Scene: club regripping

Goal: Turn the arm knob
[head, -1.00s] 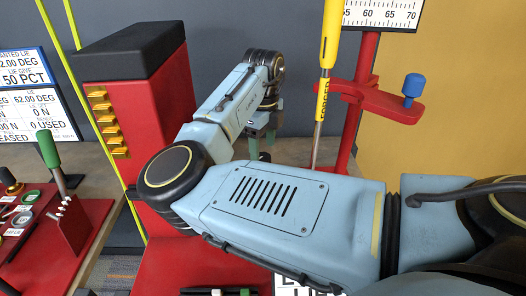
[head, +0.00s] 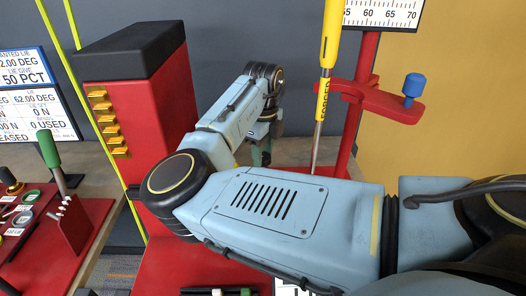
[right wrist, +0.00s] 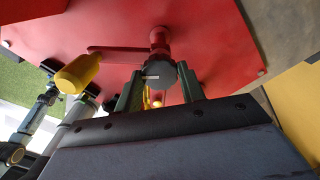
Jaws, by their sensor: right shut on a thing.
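My right gripper (head: 262,150) shows small behind my bent right arm in the head view, and its fingertips are partly hidden. In the right wrist view its two dark green fingers (right wrist: 162,84) stand on either side of a dark grey round knob (right wrist: 157,75) and are shut on it. The knob cannot be made out in the head view. My left gripper is not in view.
A red bracket with a blue knob (head: 413,86) stands at the right, near a yellow-gripped club (head: 330,40) held upright. A red post (head: 150,110) with a black top stands at the left. A green-handled lever (head: 48,148) and a sign board (head: 35,95) are further left.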

